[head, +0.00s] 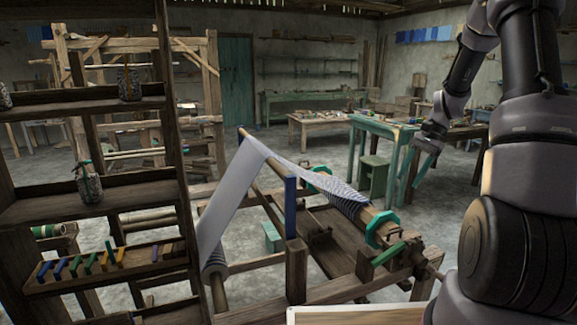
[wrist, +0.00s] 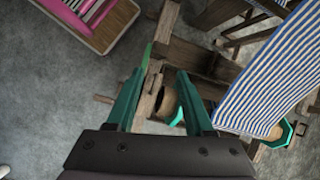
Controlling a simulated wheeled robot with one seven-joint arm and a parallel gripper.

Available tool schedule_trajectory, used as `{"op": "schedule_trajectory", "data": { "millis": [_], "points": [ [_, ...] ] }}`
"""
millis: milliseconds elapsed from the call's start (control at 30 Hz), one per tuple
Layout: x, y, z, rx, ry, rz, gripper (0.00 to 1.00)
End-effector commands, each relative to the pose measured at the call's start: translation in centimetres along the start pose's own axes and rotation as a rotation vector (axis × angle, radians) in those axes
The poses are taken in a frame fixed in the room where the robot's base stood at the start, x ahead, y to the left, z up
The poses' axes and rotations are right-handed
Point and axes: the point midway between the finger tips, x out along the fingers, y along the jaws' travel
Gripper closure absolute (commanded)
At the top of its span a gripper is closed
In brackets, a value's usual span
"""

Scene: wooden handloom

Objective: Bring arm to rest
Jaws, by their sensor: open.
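My gripper (wrist: 163,78) shows in the wrist view with two teal fingers spread apart and nothing between them. It points down above the loom's wooden frame (wrist: 185,55). In the head view my arm comes in from the right, and my gripper (head: 421,165) hangs in the air, right of the loom (head: 297,265). Pale cloth (head: 232,190) and striped cloth (head: 335,188) stretch over the loom's beams. The striped cloth also shows at the right of the wrist view (wrist: 265,75).
A dark wooden shelf (head: 85,208) with jars and coloured pieces stands close at the left. A teal table (head: 385,125) and a green stool (head: 373,165) stand behind the loom. A pink object (wrist: 95,12) lies on a tray (wrist: 119,28) at the wrist view's upper left.

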Motion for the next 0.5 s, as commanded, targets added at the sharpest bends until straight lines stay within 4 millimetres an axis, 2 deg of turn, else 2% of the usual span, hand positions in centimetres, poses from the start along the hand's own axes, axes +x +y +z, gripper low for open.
{"op": "schedule_trajectory", "data": {
  "millis": [33,200,500],
  "points": [
    [-1.7,-0.4,2.1,-0.043,0.049,-0.004,0.47],
    [-5.7,-0.7,8.1,-0.167,0.189,-0.019,0.47],
    [-10.5,1.1,18.6,-0.382,0.425,-0.077,0.47]
  ]
}}
